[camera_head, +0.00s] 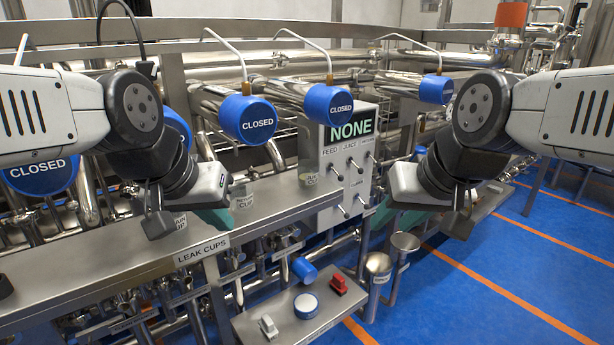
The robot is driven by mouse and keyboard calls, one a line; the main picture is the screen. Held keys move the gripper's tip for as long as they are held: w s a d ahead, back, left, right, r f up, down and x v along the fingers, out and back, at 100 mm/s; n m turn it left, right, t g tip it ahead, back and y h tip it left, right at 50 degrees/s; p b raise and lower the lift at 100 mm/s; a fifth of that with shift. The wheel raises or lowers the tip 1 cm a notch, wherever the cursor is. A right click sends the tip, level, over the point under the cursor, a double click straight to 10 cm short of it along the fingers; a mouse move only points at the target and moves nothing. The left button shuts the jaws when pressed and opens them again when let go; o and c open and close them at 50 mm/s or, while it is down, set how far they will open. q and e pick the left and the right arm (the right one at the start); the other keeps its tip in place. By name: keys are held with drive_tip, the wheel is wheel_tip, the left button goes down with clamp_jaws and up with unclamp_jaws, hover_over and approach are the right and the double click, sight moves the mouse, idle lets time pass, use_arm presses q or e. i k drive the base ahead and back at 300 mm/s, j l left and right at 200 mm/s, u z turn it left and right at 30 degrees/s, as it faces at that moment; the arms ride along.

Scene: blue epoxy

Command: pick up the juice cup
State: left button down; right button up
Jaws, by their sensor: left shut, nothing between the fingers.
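A small, pale, translucent cup (308,178) stands on the steel ledge, left of the white valve panel. The tag at it seems to read juice cup, but the print is too small to be sure. My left gripper (214,217) hangs over the ledge to the left of this cup, apart from it. Its teal fingers are shut and empty. My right gripper (400,213) is on the other side, right of the white panel. Its teal fingertips are seen edge-on, partly behind its own body, and their opening cannot be made out.
The white panel (345,160) reads NONE and carries several small valve handles. Blue CLOSED caps (248,119) hang above the ledge (150,235), labelled LEAK CUPS. A lower shelf (262,312) holds a blue cylinder (304,270), a round tin (306,306) and a red block (338,284).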

sight(308, 170)
drive_tip(key=z, duration=1.05)
drive_tip(key=u, duration=1.05)
drive_tip(key=z, duration=0.35)
drive_tip(key=k+j+z, duration=0.1)
drive_tip(key=j+z, duration=0.15)
drive_tip(key=z, duration=0.2)
drive_tip(key=k+j+z, duration=0.15)
drive_tip(key=z, duration=0.25)
drive_tip(key=k+j+z, duration=0.15)
drive_tip(key=z, duration=0.3)
drive_tip(key=k+j, duration=0.3)
drive_tip(key=i+j, duration=0.1)
drive_tip(key=i, duration=0.2)
